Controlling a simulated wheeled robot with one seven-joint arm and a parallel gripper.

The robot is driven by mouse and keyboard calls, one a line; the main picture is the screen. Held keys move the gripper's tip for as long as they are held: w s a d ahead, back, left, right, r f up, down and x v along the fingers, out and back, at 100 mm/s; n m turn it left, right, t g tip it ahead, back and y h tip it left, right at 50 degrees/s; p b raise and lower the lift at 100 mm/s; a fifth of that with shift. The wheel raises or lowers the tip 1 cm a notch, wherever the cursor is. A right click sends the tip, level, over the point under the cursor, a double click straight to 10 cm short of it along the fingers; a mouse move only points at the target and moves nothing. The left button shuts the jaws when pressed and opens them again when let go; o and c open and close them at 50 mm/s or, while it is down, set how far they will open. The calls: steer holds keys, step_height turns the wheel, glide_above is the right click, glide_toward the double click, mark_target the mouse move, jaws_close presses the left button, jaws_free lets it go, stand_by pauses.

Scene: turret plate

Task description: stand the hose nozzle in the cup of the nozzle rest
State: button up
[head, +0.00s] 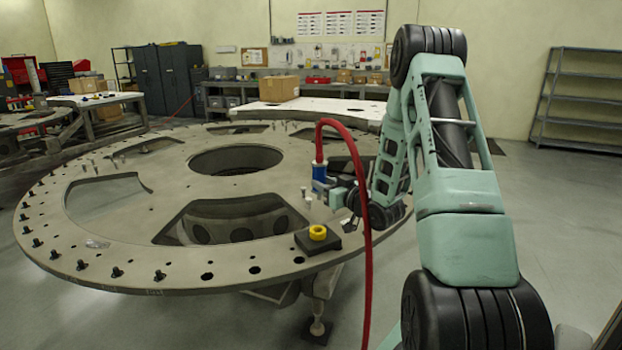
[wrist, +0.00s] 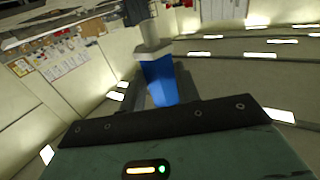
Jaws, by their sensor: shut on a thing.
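The hose nozzle (head: 320,173) has a blue body and hangs roughly upright above the turret plate, with a red hose (head: 366,215) running from its top. My gripper (head: 322,188) is shut on it. In the wrist view the blue nozzle (wrist: 158,82) shows beyond the dark front edge of my wrist, with a grey part at one end. The nozzle rest (head: 322,243) is a black block near the plate's front right edge, with a yellow ring-shaped cup (head: 318,232) on top. The nozzle is above and apart from the cup, which looks empty.
The round turret plate (head: 120,255) has large cut-outs, a central hole and several black bolts along its left rim. The hose arcs over and drops in front of the plate's right side, beside my arm. A cardboard box (head: 279,88) stands on a table behind.

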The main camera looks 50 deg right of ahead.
steer(key=shift+w+f, duration=0.15)
steer(key=shift+w, duration=0.1)
steer(key=b, duration=0.6)
glide_above(323, 233)
step_height(323, 233, down, 8)
steer(key=shift+f, duration=0.25)
steer(key=shift+f+b, duration=0.35)
steer(key=shift+f, duration=0.1)
steer(key=shift+f+b, duration=1.8)
steer(key=shift+b, duration=0.1)
stand_by(1.8)
steer(key=o, duration=1.2)
steer(key=shift+s, duration=0.1)
